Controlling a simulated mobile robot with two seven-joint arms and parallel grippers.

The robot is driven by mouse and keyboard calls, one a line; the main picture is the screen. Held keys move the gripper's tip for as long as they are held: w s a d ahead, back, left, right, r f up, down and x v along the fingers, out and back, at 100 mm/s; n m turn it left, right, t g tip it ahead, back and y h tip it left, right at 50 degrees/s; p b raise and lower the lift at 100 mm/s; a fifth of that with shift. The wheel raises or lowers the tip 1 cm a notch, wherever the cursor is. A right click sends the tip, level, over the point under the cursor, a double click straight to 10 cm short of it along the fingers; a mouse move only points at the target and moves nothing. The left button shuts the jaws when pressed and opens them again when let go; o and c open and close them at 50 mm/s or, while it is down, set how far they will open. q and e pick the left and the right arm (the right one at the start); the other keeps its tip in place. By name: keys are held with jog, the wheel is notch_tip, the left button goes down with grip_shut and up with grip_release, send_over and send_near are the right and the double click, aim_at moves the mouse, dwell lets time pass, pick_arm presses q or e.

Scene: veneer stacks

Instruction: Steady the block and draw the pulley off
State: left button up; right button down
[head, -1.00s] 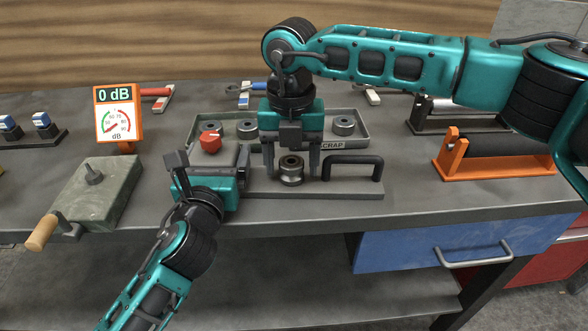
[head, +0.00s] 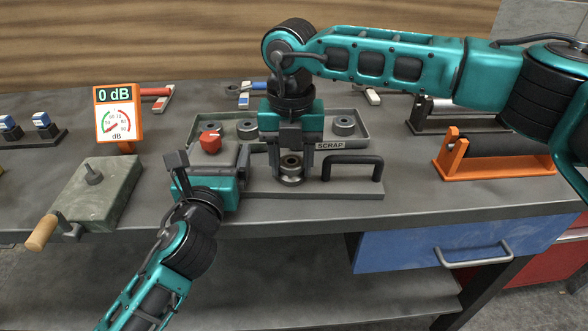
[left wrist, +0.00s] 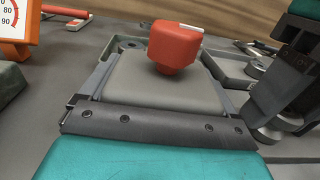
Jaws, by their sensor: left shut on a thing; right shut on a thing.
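A grey block (left wrist: 160,85) with a red knob (head: 210,140) on top sits at the left end of a flat grey base plate (head: 335,190). My left gripper (head: 211,162) is shut on the block, one finger along each side. The metal pulley (head: 290,170) stands on the base plate to the right of the block. My right gripper (head: 291,174) points straight down and is shut on the pulley, one finger at each side. The pulley's flanged rim also shows in the left wrist view, partly hidden by the right gripper's fingers. What lies under the pulley is hidden.
A grey tray labelled SCRAP (head: 360,128) with several round parts stands just behind. A black handle (head: 352,162) rises from the plate's right end. A dB meter (head: 118,115) and a grey-green box with a wooden crank (head: 98,190) stand left. An orange roller stand (head: 485,158) is right.

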pick_arm(q)
jog(key=shift+f, duration=0.1)
pick_arm(e)
jog(key=shift+r, duration=0.2)
jog(key=shift+r, duration=1.75)
jog(key=shift+r, duration=2)
pick_arm(q)
jog(key=o, duration=0.7)
